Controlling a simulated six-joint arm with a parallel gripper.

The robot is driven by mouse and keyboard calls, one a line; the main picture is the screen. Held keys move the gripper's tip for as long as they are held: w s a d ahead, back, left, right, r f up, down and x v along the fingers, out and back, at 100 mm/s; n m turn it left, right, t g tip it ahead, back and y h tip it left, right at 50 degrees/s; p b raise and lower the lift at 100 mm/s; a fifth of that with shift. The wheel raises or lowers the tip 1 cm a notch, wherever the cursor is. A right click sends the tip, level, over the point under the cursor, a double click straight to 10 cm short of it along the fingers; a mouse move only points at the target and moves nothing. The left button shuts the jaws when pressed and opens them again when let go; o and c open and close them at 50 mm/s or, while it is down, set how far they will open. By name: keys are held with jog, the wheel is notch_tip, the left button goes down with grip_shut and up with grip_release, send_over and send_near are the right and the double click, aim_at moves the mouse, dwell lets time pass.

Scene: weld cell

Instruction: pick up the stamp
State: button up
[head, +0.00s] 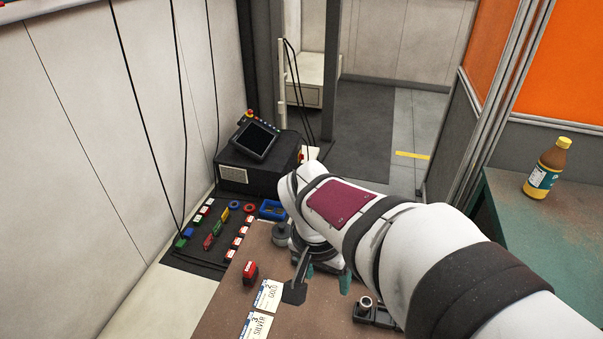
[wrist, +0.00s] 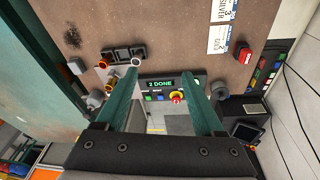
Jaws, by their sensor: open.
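A small red block with a pale marking (head: 249,272) stands on the brown tabletop, left of the cards; it looks like the stamp, though I cannot be sure. It also shows at the upper right of the wrist view (wrist: 244,56). My gripper (head: 328,277) is over the table to the right of the red block, partly hidden by my arm in the head view. In the wrist view my gripper (wrist: 161,78) has its two green fingers wide apart with nothing held. The red block lies outside the fingers, to their right.
Place cards marked GOLD (head: 269,296) and SILVER (head: 256,325) lie beside the red block. A grey round piece (head: 281,233) stands behind. A black fixture (head: 375,314) sits right. A dark mat (head: 185,262) holds several coloured pieces. A "2 DONE" panel (wrist: 160,83) shows between my fingers.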

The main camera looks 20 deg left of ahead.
jog(key=w+a+f+n+t, duration=0.1)
jog(key=w+a+f, duration=0.2)
jog(key=a, duration=0.7)
jog(key=n+t+y, duration=0.1)
send_near(247, 270)
jog(key=x, duration=1.2)
jog(key=shift+w+f, duration=0.25)
jog(key=shift+f, duration=0.05)
grip_shut()
